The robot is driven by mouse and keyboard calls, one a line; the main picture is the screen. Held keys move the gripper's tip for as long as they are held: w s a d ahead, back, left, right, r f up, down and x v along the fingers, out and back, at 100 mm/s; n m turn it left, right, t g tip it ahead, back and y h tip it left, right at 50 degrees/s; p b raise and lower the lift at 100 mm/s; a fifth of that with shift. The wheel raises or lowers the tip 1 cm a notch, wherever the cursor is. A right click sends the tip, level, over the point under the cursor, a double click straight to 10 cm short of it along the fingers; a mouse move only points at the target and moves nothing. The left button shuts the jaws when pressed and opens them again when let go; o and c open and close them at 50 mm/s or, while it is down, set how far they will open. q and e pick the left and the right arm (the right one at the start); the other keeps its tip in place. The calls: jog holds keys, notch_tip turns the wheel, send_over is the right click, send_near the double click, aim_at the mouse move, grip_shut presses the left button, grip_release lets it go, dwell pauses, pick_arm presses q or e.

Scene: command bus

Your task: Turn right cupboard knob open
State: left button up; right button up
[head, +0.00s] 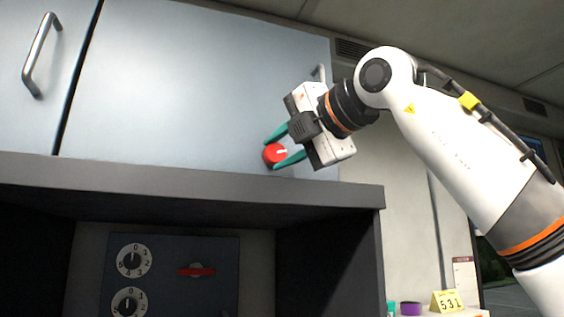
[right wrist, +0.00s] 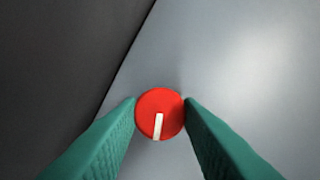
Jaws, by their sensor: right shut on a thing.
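The red round knob (head: 272,154) with a white mark sits on the lower right part of the light blue cupboard door (head: 190,80). In the right wrist view the knob (right wrist: 160,114) lies between two green fingers, and its white mark points down toward the bottom of the picture. My right gripper (head: 284,150) is shut on the knob, with a finger on each side of it. The door looks closed. My left gripper is not in view.
A metal handle (head: 319,73) is partly hidden behind my right wrist. Another cupboard door with a handle (head: 40,55) is at the left. A dark grey shelf edge (head: 200,185) runs just below the doors. Below it is a panel with dials (head: 134,260) and a red switch (head: 196,271).

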jog(key=shift+m+y+b, duration=0.3)
jog(key=shift+m+b, duration=0.2)
jog(key=shift+m, duration=0.1)
jog(key=o, duration=1)
jog(key=shift+d, duration=0.1)
jog(key=shift+c, duration=0.2)
jog(key=b+v, duration=0.3)
jog(key=v, duration=0.9)
jog(key=shift+s+f, duration=0.1)
jog(key=shift+f, duration=0.05)
